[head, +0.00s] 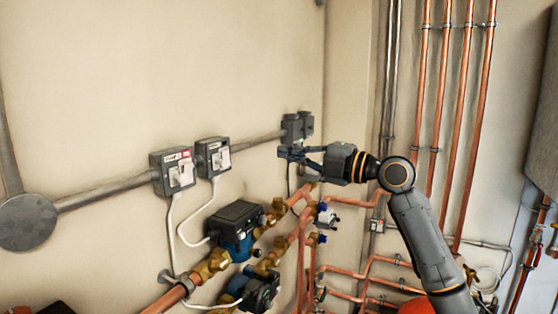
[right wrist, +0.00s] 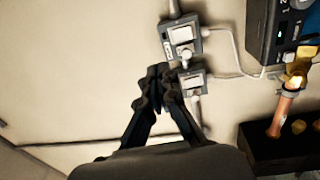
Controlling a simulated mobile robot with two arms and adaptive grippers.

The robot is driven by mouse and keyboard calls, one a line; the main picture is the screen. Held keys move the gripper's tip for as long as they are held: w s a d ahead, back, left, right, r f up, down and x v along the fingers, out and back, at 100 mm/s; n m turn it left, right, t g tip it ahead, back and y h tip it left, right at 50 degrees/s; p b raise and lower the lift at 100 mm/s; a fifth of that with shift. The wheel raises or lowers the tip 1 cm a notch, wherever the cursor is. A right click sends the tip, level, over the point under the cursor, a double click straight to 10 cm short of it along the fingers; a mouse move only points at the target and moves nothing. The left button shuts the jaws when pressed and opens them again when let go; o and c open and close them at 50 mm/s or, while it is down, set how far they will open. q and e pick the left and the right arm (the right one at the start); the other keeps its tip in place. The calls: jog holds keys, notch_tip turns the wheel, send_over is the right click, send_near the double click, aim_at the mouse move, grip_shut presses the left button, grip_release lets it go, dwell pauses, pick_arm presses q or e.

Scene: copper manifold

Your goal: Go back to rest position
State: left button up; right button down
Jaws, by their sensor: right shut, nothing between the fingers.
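My right gripper (head: 285,153) is in the middle of the head view, its arm coming in from the lower right. It points left and is held in front of the wall near the corner. Its fingers are together and hold nothing. In the right wrist view the two dark fingertips (right wrist: 164,75) meet beside the grey switch boxes; I cannot tell whether they touch. Two grey switch boxes, the left one (head: 174,171) and the right one (head: 213,157), are mounted on the wall, left of the gripper. My left gripper is not in view.
Pumps (head: 236,226) with brass fittings and copper pipes (head: 300,245) stand below the gripper. Vertical copper pipes (head: 458,110) run up the right wall behind my arm. A grey conduit (head: 105,191) crosses the left wall. The space before the upper left wall is clear.

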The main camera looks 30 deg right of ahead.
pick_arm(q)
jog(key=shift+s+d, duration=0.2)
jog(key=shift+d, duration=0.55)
pick_arm(e)
jog(key=shift+w+a, duration=0.1)
jog(key=shift+a, duration=0.1)
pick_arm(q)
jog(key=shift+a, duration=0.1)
pick_arm(e)
jog(key=shift+d, duration=0.1)
